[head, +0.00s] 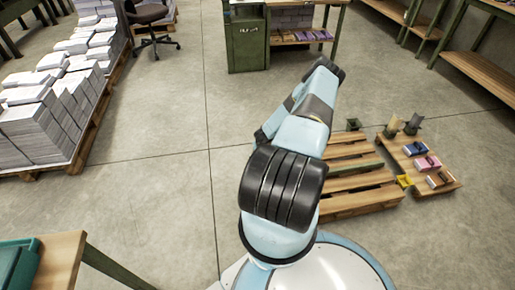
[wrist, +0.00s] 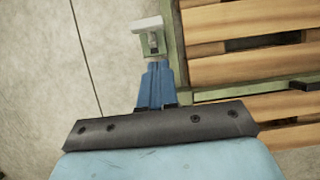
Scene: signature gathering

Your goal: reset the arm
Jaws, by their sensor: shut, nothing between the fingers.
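My arm (head: 300,135) rises from my base in the head view and leans up and slightly right. Its links hide my gripper there. In the wrist view my gripper (wrist: 157,65) shows as blue fingers that lie together, shut with nothing held. The fingertips point at a small green and pale metal fitting (wrist: 150,40) beside a wooden slatted platform. I cannot tell whether they touch it or only overlap it in the picture.
A low wooden pallet (head: 355,200) stands right of my arm. Beyond it, a board (head: 412,150) holds cups and small coloured items. Paper stacks (head: 45,115) on pallets line the left. A green cabinet (head: 246,45) stands ahead. The concrete floor (head: 165,220) is open left of my arm.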

